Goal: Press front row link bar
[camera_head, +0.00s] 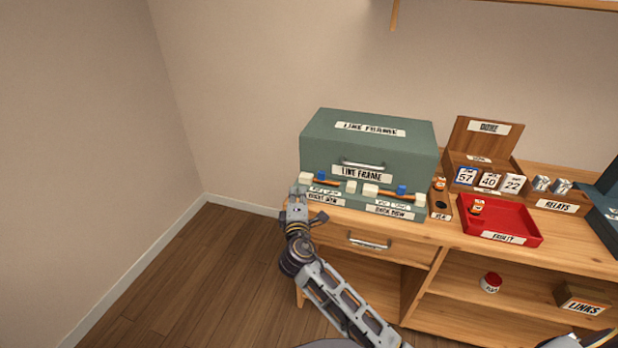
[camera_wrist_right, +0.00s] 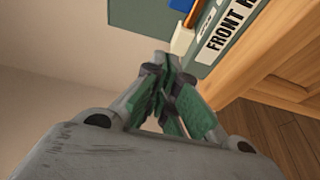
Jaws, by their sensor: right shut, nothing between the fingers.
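The green line frame (camera_head: 368,140) stands on the wooden desk. On its front ledge, above the label reading FRONT ROW (camera_head: 323,195), an orange-brown bar (camera_head: 328,183) with a blue knob (camera_head: 321,175) lies between white end blocks. The orange part (camera_wrist_right: 198,14), a white block (camera_wrist_right: 182,41) and the front row label (camera_wrist_right: 228,40) also show in the wrist view. My right gripper (camera_head: 298,192) is shut and empty at the ledge's left end. Its fingertips (camera_wrist_right: 163,62) are close to the white block; I cannot tell whether they touch. My left gripper is not in view.
A similar bar with a blue knob (camera_head: 401,190) sits above the BACK ROW label (camera_head: 394,210). A red tray (camera_head: 520,222), number cards (camera_head: 488,180) and relays stand to the right. A drawer handle (camera_head: 369,241) is below. Left of the desk is free floor.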

